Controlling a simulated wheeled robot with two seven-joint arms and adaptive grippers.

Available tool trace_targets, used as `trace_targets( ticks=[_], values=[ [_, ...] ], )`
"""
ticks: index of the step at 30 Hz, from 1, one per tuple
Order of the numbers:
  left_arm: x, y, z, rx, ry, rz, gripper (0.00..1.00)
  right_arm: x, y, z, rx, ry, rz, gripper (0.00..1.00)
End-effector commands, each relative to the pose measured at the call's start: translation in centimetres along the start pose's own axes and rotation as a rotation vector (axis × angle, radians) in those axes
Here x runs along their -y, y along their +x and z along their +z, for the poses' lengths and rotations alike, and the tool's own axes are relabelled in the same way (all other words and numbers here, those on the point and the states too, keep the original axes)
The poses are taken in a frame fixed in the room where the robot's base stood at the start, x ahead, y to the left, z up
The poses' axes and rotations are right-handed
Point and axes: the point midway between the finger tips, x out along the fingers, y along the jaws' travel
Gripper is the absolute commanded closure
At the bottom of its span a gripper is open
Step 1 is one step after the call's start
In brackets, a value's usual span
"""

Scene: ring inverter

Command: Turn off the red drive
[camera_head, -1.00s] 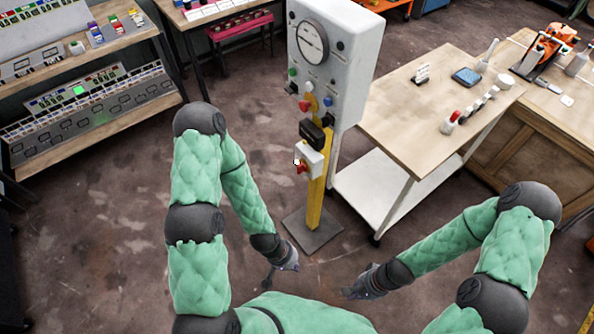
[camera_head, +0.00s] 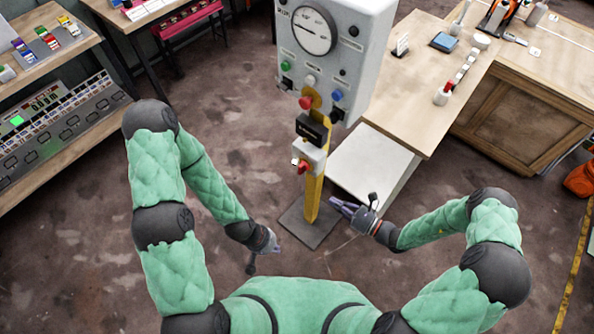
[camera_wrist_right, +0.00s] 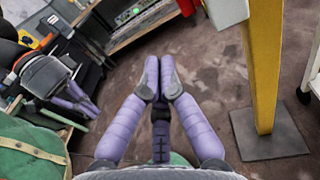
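A white control cabinet (camera_head: 340,62) with a round gauge stands on a yellow post (camera_head: 313,198). A red control (camera_head: 305,102) sits at its lower edge, beside green and blue ones. Below, a small white box (camera_head: 311,157) on the post carries another red part (camera_head: 303,168). Which of these is the red drive I cannot tell. My right gripper (camera_head: 338,206) is near the post's foot, right of it, touching nothing; its fingertips meet in the right wrist view (camera_wrist_right: 160,62). My left gripper (camera_head: 275,248) hangs low, left of the post, empty; its fingers look together in the right wrist view (camera_wrist_right: 88,106).
The post's dark base plate (camera_head: 311,224) lies on the floor. A wooden-topped table (camera_head: 412,118) with a white lower shelf (camera_head: 370,165) stands close on the right. Shelving with a panel of switches (camera_head: 60,125) is at the left. Floor between shelving and post is clear.

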Motion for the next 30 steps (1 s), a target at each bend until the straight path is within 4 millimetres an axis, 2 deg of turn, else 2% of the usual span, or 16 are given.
trace_targets(
  ticks=[3, 5, 17, 23, 30],
  values=[
    [0.0, 0.1, 0.0, 0.001, 0.000, 0.000, 1.00, 1.5, -0.4, 0.3, 0.035, 0.004, -0.065, 1.00],
    [0.0, 0.1, 0.0, 0.001, 0.000, 0.000, 1.00, 1.8, -0.5, 0.3, 0.042, 0.004, -0.078, 1.00],
    [0.1, 0.2, 0.0, 0.001, 0.000, 0.000, 1.00, 1.9, -0.3, 0.4, 0.045, 0.004, -0.080, 1.00],
    [0.2, 0.6, 0.0, 0.001, 0.000, 0.000, 1.00, 2.0, 1.9, 0.5, 0.045, 0.003, -0.075, 1.00],
    [0.5, 1.4, 0.0, 0.000, 0.000, 0.000, 1.00, 2.3, 6.2, 0.6, 0.045, 0.002, -0.075, 1.00]
  ],
)
